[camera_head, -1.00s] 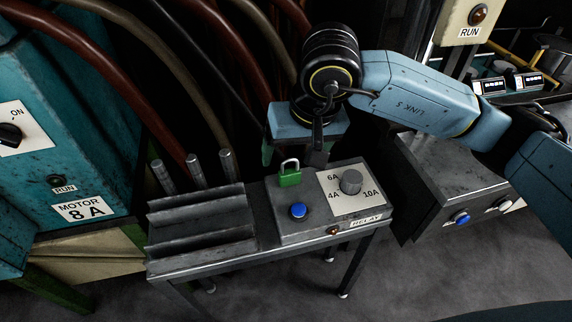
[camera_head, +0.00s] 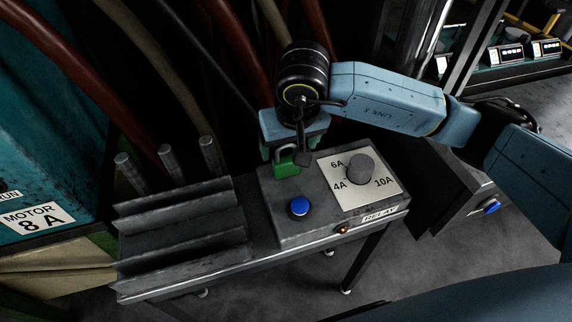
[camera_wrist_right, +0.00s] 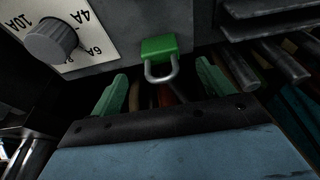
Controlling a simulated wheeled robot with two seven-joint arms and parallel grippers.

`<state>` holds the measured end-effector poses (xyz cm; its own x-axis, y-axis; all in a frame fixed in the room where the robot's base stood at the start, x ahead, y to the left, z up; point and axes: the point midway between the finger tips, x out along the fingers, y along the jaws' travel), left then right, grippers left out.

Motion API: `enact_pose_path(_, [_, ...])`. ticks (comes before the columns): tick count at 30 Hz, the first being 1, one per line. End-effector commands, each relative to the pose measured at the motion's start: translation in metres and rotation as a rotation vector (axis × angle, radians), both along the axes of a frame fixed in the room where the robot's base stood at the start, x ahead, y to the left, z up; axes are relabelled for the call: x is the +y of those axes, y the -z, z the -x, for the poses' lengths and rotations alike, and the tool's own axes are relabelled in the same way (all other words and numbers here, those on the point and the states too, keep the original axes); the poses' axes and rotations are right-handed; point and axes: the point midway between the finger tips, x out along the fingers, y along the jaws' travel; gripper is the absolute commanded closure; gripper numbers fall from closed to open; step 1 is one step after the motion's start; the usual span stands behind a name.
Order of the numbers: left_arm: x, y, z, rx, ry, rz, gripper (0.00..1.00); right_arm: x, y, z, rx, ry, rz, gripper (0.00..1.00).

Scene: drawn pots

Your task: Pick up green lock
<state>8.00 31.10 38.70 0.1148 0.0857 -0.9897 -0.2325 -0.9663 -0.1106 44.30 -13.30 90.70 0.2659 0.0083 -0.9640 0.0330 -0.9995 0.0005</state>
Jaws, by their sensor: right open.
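The green lock (camera_head: 287,170) has a grey metal shackle and sits on the back left part of the grey relay box (camera_head: 283,226). In the wrist view the lock (camera_wrist_right: 159,46) lies just ahead of my right gripper, its shackle pointing toward the gap between the fingers. My right gripper (camera_head: 293,153) is at the lock in the head view and partly covers it. In the wrist view its green fingers (camera_wrist_right: 161,88) are apart, one to each side of the shackle, with nothing held. My left gripper is not in view.
The relay box carries a blue button (camera_head: 299,206) and a grey dial (camera_head: 361,167) close by the lock. Ridged metal rails (camera_head: 185,225) and upright rods (camera_head: 168,165) stand to the left. Thick hoses (camera_head: 160,60) hang behind.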

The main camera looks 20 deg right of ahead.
Motion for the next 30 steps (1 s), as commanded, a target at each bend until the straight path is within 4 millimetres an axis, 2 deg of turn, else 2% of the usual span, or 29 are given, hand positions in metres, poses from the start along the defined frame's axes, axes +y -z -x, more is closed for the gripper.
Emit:
enact_pose_path(7, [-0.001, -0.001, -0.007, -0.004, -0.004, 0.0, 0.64, 0.001, 0.02, -0.004, 0.001, 0.0, -0.001, 0.2])
enact_pose_path(15, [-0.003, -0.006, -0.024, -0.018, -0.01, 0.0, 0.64, 0.001, 0.057, -0.014, 0.001, -0.001, -0.002, 0.2])
enact_pose_path(24, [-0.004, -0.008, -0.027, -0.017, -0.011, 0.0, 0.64, 0.001, 0.062, -0.016, -0.002, -0.002, 0.0, 0.2])
enact_pose_path(26, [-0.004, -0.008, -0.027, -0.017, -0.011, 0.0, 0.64, 0.001, 0.062, -0.016, -0.002, -0.002, 0.0, 0.25])
enact_pose_path(30, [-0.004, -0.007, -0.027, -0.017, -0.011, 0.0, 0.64, 0.001, 0.062, -0.016, -0.001, -0.002, 0.0, 0.44])
